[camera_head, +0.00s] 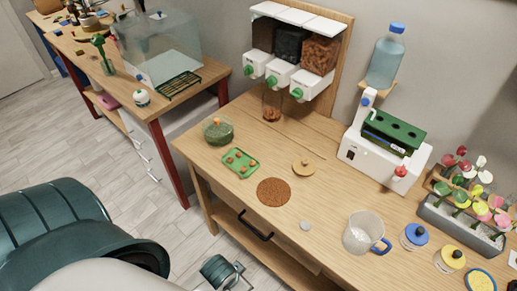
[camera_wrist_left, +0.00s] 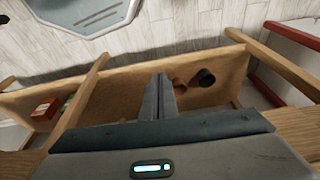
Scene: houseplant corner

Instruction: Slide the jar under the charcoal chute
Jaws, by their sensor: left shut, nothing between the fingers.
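The dispenser (camera_head: 292,75) on the back of the bench has three bins: brown, dark charcoal in the middle, and orange-brown chunks at right. Each has a white chute with a green knob. A clear jar (camera_head: 272,104) with brown contents stands upright on the bench below the dispenser. In the picture it sits below the middle, charcoal chute (camera_head: 280,77); exact alignment cannot be told. My left gripper (camera_wrist_left: 161,80) is shut and empty in the left wrist view, well away from the jar, with the bench's lower woodwork beyond it. My right gripper is not in view.
A glass bowl of green moss (camera_head: 217,131), a green tray (camera_head: 240,163), a brown round mat (camera_head: 273,192) and a pitcher (camera_head: 363,233) stand on the bench.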

